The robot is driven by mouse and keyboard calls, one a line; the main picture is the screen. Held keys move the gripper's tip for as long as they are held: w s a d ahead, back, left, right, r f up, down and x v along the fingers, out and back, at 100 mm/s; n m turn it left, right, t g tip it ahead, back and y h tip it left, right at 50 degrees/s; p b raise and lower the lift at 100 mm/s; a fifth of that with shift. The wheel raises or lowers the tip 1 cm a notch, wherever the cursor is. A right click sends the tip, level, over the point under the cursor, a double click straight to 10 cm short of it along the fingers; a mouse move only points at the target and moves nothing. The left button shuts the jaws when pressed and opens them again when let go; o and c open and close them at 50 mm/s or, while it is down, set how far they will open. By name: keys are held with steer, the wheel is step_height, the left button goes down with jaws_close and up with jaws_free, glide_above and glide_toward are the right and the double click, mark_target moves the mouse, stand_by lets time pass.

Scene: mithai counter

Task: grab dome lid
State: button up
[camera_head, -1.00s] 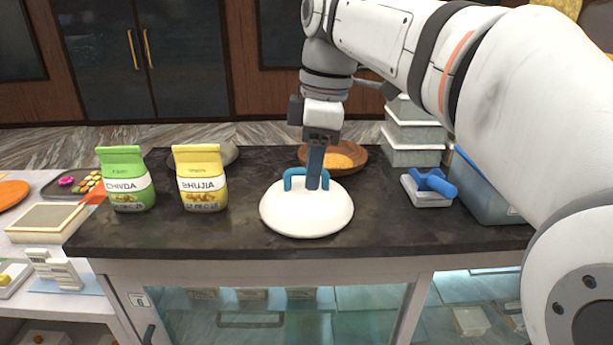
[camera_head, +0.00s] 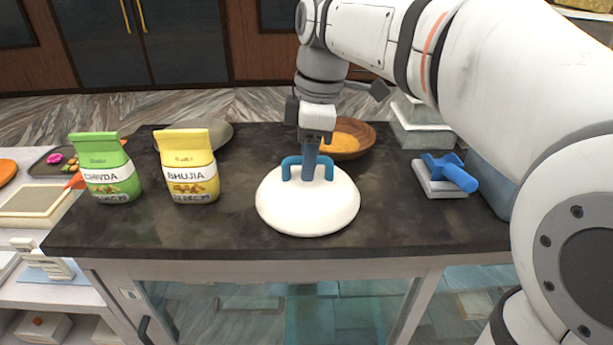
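The white dome lid (camera_head: 308,212) with a blue arched handle (camera_head: 287,166) rests on the dark countertop, near the middle. My gripper (camera_head: 311,174) points down at the handle, its fingers overlapping the middle of the handle bar. Only one blue-grey finger shows clearly; the other is hidden or in line with it. I cannot tell whether the fingers are closed on the bar. No gap shows between the lid and the counter.
Green (camera_head: 105,170) and yellow (camera_head: 187,170) snack packets stand left of the lid. A wooden bowl (camera_head: 368,140) of orange food sits just behind it. A blue-handled tool (camera_head: 442,178) lies to the right, before stacked grey boxes (camera_head: 420,128). Bare counter separates these.

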steer(key=shift+s+f, duration=0.1)
steer(key=shift+f, duration=0.45)
jaws_close()
